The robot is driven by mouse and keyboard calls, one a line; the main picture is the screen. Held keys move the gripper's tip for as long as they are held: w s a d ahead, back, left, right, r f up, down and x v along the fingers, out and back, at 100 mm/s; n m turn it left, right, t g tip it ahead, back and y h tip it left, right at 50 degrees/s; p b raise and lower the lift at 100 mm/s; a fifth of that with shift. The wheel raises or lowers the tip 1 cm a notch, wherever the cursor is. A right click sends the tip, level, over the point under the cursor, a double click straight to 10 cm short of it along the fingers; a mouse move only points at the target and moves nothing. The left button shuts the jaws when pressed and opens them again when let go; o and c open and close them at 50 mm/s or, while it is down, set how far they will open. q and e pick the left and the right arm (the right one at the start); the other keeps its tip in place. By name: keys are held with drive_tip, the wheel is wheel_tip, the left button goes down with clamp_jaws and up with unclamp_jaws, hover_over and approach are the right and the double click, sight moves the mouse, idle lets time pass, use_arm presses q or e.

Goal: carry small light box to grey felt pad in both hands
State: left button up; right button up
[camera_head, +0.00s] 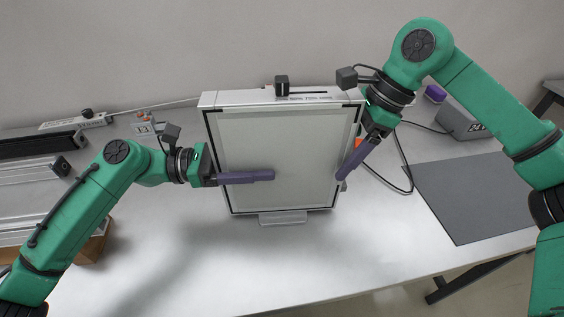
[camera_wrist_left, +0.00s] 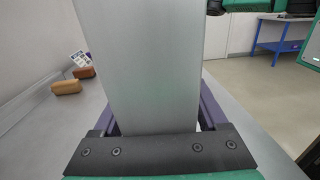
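The light box (camera_head: 275,150), a flat panel with a pale face and a dark-edged silver frame, stands upright facing me in the head view. A small foot (camera_head: 283,218) shows under it. My left gripper (camera_head: 262,176) has one purple finger across the face; the other is hidden behind. In the left wrist view the box's silver side (camera_wrist_left: 155,80) lies between both fingers. My right gripper (camera_head: 344,174) is at the box's right edge, one finger in front, the other mostly hidden. Both seem shut on it. The grey felt pad (camera_head: 470,195) lies bare at the right.
A grey box (camera_head: 460,122) and a purple object (camera_head: 435,93) stand behind the pad. A dark cable (camera_head: 405,175) runs between light box and pad. Metal equipment (camera_head: 25,190) fills the table's left end. The table front (camera_head: 300,275) is clear, with a soft shadow.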

sight(255, 140)
use_arm(q)
clamp_jaws()
use_arm(e)
clamp_jaws()
use_arm(q)
drive_tip(key=shift+w, duration=0.1)
use_arm(e)
drive_tip(key=shift+r, duration=0.1)
